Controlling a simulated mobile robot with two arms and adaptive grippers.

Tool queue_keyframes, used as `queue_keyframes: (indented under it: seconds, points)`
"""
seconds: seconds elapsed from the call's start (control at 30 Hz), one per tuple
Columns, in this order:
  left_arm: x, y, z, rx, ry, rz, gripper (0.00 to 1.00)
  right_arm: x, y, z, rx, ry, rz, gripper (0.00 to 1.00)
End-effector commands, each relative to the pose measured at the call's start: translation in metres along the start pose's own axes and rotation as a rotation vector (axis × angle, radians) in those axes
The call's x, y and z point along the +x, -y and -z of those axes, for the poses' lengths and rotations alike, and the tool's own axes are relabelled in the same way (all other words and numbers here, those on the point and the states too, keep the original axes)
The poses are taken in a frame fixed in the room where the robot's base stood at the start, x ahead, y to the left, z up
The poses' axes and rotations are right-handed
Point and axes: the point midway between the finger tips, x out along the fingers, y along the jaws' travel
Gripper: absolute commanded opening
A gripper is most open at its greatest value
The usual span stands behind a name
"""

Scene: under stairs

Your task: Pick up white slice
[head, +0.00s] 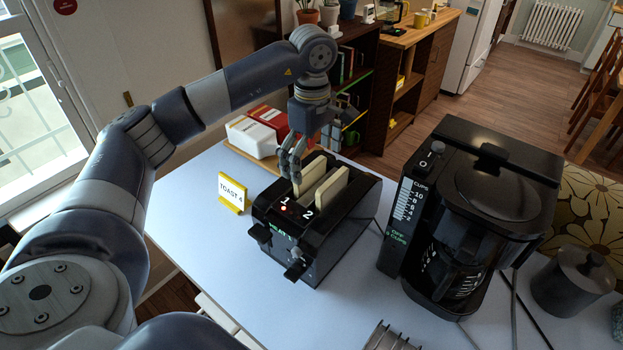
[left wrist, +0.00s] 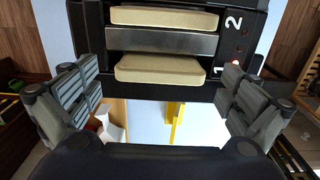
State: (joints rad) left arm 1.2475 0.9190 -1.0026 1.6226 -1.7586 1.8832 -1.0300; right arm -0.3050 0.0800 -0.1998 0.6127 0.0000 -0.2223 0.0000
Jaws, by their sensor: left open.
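Two pale cream-white bread slices stand upright in the slots of a black toaster (head: 325,235) on the table. One slice (head: 310,174) is in slot 1 and the other slice (head: 332,190) is in slot 2. My left gripper (head: 292,168) is over slot 1, beside the top of its slice. In the left wrist view the open fingers (left wrist: 160,98) are spread wide on either side, with the slot 1 slice (left wrist: 158,69) just beyond them and the slot 2 slice (left wrist: 164,18) farther off. The fingers hold nothing. My right gripper does not show.
A black coffee maker (head: 470,210) stands right of the toaster. A yellow-white "TOAST 4" sign (head: 232,192) stands at its left. Red and white boxes (head: 258,130) lie behind. A metal rack (head: 388,338) is at the front edge. The left of the white table (head: 185,225) is clear.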

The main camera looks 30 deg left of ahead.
Motion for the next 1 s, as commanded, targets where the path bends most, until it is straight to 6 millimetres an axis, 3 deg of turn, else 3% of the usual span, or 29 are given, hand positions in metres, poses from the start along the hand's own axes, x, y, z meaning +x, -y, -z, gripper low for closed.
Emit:
queue_keyframes:
  seconds: [0.03, 0.17, 0.5, 0.6, 0.67, 1.0]
  points:
    - [0.002, 0.0, 0.003, -0.002, 0.0, 0.006, 1.0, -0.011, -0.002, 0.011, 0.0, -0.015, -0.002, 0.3]
    - [0.022, -0.001, 0.004, 0.0, 0.0, 0.005, 1.0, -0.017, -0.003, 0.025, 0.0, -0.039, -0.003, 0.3]
    - [0.033, -0.001, 0.003, 0.0, 0.0, 0.0, 1.0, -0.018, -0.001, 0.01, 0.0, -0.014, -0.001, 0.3]
    - [0.032, -0.001, 0.003, 0.0, 0.001, 0.0, 0.81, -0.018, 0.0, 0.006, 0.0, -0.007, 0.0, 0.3]
    - [0.032, -0.001, 0.003, 0.0, 0.001, 0.0, 0.74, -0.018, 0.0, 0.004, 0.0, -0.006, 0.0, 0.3]
    - [0.032, -0.002, 0.003, 0.0, 0.001, -0.001, 0.74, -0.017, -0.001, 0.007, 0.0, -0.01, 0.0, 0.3]
